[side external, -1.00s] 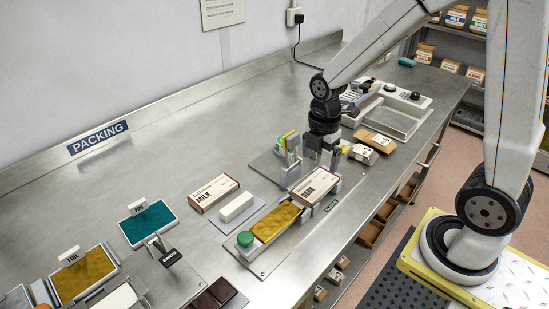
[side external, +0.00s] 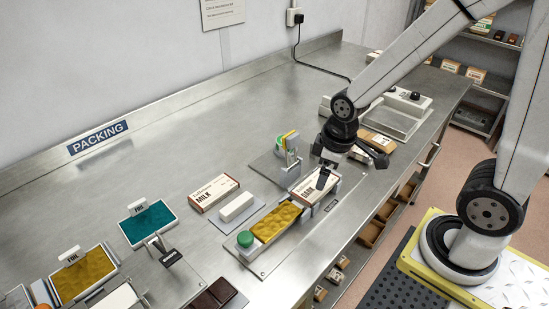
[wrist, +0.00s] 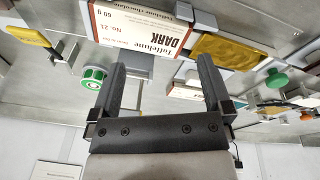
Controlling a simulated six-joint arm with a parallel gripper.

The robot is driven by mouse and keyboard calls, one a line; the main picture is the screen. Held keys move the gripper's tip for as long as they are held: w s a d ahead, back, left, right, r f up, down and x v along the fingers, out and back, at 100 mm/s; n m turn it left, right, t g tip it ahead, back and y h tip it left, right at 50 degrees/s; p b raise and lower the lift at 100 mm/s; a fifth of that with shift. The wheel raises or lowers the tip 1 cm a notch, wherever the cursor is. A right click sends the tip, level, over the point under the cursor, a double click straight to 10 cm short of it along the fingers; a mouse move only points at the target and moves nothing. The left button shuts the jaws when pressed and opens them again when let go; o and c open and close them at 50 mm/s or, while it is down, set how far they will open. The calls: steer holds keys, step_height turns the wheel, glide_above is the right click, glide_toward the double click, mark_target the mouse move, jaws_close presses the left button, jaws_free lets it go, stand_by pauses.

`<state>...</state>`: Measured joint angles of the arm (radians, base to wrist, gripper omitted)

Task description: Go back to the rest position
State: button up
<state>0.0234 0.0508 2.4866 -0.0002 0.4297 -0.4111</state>
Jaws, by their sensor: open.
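My gripper (side external: 350,168) is open and empty, with its two fingers spread wide. In the side view one finger shows in front of the white and brown DARK chocolate box (side external: 308,188); I cannot tell whether they touch. The box lies in a grey fixture at the end of a gold foil piece (side external: 277,221). In the wrist view the gripper's fingers (wrist: 162,72) point towards the DARK box (wrist: 140,28), which lies beyond the fingertips, its far part cut off by the frame edge.
A dispenser with a green roll (side external: 281,146) stands close behind the gripper. A MILK box (side external: 214,192) and a white block (side external: 236,207) lie to the left. A pale control tray (side external: 400,118) is behind to the right. The bench's back left is clear.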

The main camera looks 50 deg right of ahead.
steer(key=m, duration=0.3)
steer(key=s+m, duration=0.1)
steer(key=shift+s+a+t, duration=0.1)
steer(key=shift+a+t, duration=0.2)
steer(key=shift+a, duration=0.05)
